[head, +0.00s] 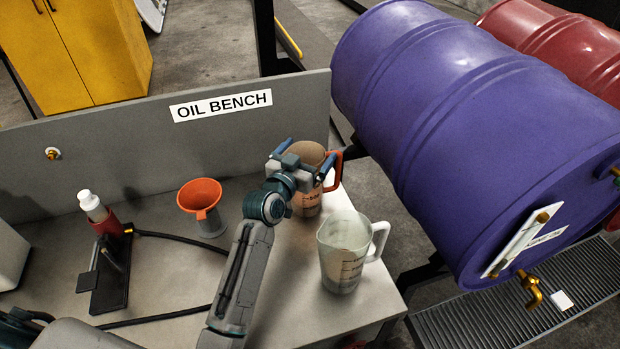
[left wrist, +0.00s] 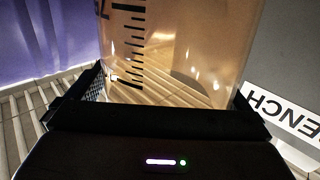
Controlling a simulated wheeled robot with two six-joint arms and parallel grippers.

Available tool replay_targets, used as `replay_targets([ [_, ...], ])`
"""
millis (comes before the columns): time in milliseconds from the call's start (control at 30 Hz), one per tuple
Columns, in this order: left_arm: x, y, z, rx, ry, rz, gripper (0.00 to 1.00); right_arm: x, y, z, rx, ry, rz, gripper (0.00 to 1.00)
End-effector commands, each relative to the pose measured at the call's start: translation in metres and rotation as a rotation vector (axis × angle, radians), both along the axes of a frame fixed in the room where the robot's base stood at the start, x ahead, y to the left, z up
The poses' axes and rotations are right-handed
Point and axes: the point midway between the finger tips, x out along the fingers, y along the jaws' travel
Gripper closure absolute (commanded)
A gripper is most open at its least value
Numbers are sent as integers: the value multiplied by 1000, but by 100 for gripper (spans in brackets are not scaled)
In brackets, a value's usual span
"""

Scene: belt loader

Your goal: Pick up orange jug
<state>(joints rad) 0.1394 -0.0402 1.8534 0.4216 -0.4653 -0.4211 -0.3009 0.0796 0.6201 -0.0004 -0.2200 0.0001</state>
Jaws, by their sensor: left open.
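The orange jug (head: 308,204) stands on the bench at its back right, partly hidden by my left gripper. It is translucent and amber, with dark measuring marks and an orange handle on its right. My left gripper (head: 304,163) is at the jug's upper part, open, with one finger on each side. In the left wrist view the jug's marked wall (left wrist: 190,45) fills the space between the two dark fingers (left wrist: 170,95). I cannot tell whether the fingers touch it. My right gripper is not in view.
A clear jug (head: 343,262) stands close in front of the orange one. The bench back panel (head: 130,160) rises behind; a purple drum (head: 440,110) is at right.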

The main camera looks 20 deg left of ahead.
Motion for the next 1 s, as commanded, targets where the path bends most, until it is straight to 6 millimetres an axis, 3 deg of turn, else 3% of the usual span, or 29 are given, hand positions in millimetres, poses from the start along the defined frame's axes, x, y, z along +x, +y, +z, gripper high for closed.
replay_targets([
  [233, 2, 0, -1, 0, 0, 0, 0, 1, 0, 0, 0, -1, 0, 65],
  [567, 2, 0, -1, 0, 0, 0, 63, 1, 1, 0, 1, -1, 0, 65],
  [1000, 2, 0, 7, 1, -1, 0, 64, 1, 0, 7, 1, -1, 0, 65],
])
